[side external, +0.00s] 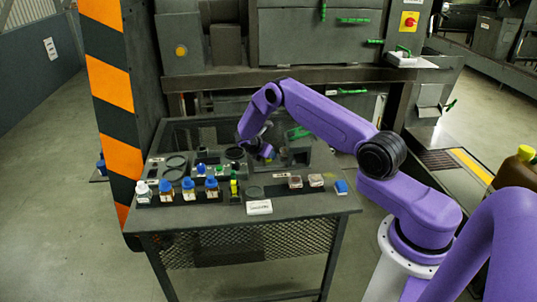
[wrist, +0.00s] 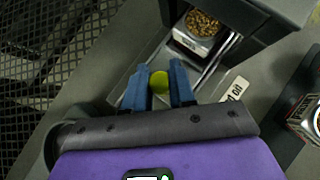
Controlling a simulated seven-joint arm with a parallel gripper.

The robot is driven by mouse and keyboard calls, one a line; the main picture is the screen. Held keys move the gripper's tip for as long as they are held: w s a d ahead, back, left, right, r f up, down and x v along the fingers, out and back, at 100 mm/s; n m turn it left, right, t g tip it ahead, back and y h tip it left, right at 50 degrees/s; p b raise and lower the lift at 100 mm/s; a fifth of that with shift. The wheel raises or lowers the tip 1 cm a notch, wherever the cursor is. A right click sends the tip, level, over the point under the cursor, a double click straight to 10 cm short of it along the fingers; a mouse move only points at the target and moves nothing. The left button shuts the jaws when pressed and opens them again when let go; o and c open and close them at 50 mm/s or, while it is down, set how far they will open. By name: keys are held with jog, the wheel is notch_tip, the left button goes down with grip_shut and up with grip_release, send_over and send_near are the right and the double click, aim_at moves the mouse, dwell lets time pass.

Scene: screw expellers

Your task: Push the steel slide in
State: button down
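The steel slide (wrist: 209,67) shows in the wrist view as bright rails running out from under a dark grey housing (wrist: 262,22). A pale cup of brown grains (wrist: 203,24) sits at the housing's opening. A round yellow-green knob (wrist: 159,82) lies between the two blue fingers of my gripper (wrist: 158,84). The fingers are apart, one on each side of the knob; I cannot tell whether both press on it. In the side view my gripper (side external: 263,152) is low over the table, left of the grey press (side external: 297,150); the slide is too small to make out there.
The dark table (side external: 205,216) carries blue-capped bottles (side external: 189,187), a white label card (side external: 259,207) and small sample dishes (side external: 295,182) near its front. A label reading "oil" (wrist: 235,91) lies right of my fingers. A striped orange-black post (side external: 108,88) stands at left.

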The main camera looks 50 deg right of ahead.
aim_at(281, 152)
jog(key=shift+s+d, duration=1.55)
jog(key=shift+d, duration=0.2)
jog(key=shift+s+d, duration=0.1)
jog(key=c, duration=1.2)
grip_release()
jog(key=shift+c, duration=0.2)
jog(key=shift+a+r, duration=0.35)
jog(key=shift+a, duration=0.15)
jog(key=v, duration=1.6)
jog(key=shift+r, duration=0.2)
jog(key=shift+a, duration=0.15)
